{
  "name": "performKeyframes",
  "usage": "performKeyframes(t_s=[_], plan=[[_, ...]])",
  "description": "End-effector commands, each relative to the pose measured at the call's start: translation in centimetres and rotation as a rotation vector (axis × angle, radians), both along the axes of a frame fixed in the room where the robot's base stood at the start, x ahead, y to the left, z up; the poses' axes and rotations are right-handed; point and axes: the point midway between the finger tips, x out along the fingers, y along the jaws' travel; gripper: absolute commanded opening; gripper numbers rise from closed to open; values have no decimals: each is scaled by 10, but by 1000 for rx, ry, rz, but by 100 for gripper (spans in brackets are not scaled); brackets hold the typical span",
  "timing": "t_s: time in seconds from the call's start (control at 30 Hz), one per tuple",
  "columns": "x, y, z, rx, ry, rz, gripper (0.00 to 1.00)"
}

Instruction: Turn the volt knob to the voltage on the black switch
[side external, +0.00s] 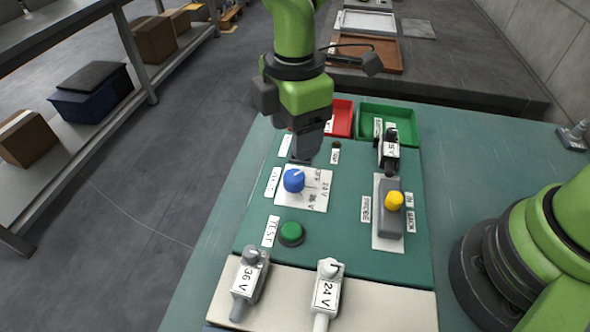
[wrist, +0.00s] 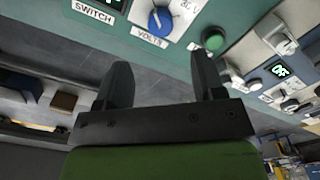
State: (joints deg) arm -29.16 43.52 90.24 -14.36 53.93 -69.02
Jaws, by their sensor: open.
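The blue volt knob (side external: 293,180) sits on a white dial plate (side external: 316,192) marked with voltages, including 24 V and 36 V. Its pointer direction is too small to tell. In the wrist view the knob (wrist: 161,20) is at the top, above a VOLTS label. My gripper (side external: 303,155) is just behind and above the knob, apart from it as far as I can tell. In the wrist view its fingers (wrist: 162,82) are spread with nothing between them. A black switch (side external: 389,158) stands at the back right; its label is too blurred to read surely.
Grey switches labelled 36 V (side external: 247,280) and 24 V (side external: 326,290) stand on the front strip. A green button (side external: 291,233) is in front of the knob. A yellow-topped grey switch (side external: 390,208) is to the right. Red (side external: 343,117) and green (side external: 400,115) trays are behind.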

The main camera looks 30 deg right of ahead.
Motion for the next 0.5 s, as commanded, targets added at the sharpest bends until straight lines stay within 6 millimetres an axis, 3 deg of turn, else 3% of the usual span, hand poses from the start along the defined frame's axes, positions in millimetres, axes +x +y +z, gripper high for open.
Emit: performKeyframes(t_s=[0.5], plan=[[-1, -1, -84, -1, 4, -6, 63]])
